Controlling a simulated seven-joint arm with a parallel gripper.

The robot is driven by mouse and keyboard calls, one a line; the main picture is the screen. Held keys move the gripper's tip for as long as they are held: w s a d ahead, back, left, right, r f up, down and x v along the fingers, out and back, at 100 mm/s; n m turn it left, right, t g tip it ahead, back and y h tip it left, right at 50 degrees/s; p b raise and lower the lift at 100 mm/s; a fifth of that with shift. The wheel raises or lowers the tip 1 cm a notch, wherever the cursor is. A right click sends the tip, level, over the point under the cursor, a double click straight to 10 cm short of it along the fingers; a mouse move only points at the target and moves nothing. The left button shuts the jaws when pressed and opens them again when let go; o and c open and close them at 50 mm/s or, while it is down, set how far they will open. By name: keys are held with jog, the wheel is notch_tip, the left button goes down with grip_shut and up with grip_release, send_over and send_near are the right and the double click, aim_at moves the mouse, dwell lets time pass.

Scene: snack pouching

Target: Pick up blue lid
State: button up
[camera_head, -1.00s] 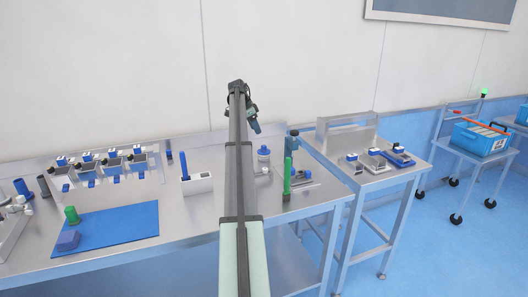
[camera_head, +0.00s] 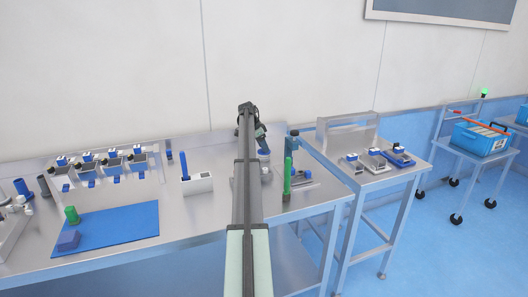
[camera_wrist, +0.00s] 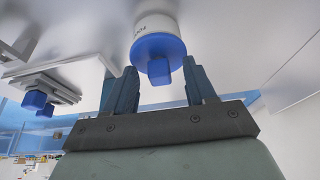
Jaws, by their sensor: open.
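The blue lid (camera_wrist: 158,47) sits on a white jar (camera_wrist: 154,21), with a blue knob (camera_wrist: 158,70) sticking out from it toward my gripper. In the head view, the lid (camera_head: 264,152) shows just below my gripper (camera_head: 263,146), on the jar at the back of the steel table. In the wrist view, my gripper (camera_wrist: 162,76) is open, one finger on each side of the knob. I cannot tell whether either finger touches it. My arm hides part of the jar in the head view.
A green cylinder (camera_head: 287,176) stands upright to the right of the jar. A white box with a blue stick (camera_head: 197,184) stands to the left. A blue mat (camera_head: 118,226) and several bins lie further left. A side table (camera_head: 372,180) holds several blue-topped items.

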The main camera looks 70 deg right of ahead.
jog(key=shift+c, duration=0.4)
grip_shut()
notch_tip(320, 180, up, 10)
dwell(0.8)
